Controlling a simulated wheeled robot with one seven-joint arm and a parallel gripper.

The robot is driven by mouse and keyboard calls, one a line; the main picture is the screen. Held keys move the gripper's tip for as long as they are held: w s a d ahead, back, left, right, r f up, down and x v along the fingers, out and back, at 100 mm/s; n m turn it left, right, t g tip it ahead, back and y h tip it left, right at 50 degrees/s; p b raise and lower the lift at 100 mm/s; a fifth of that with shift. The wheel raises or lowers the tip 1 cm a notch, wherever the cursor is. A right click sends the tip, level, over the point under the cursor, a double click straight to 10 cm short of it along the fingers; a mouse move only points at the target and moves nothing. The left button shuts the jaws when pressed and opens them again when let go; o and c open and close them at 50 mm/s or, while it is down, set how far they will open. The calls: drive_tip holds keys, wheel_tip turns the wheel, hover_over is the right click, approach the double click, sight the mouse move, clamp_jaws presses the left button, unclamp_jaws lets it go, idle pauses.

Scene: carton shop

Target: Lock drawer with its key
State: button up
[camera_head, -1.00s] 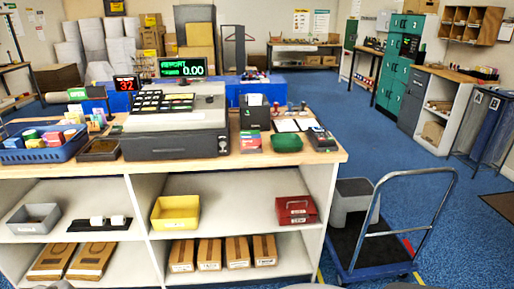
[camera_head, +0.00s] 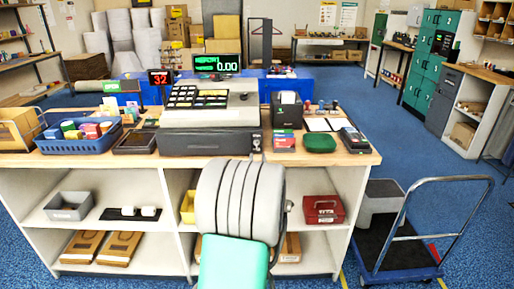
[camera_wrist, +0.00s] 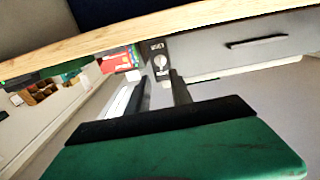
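The drawer is the dark grey front under the cash register (camera_head: 212,143) on the counter. In the wrist view, which looks turned upside down, the drawer front (camera_wrist: 225,48) shows a dark slot handle. Beside it is a dark lock plate (camera_wrist: 158,47) with a pale round piece (camera_wrist: 160,62) on it. I cannot tell whether this is the key or the lock face. My gripper (camera_wrist: 160,82) points at the plate, its two fingers apart on either side of the line to it. I see nothing held between them. In the head view my arm hides the fingers.
The wooden counter edge (camera_wrist: 130,35) runs close by the gripper. A hand trolley (camera_head: 405,272) stands on the floor at right.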

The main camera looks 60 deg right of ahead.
drive_tip(key=p+x, duration=0.1)
drive_tip(key=x, duration=0.6)
drive_tip(key=shift+w+d, duration=0.15)
drive_tip(key=shift+d, duration=0.1)
clamp_jaws()
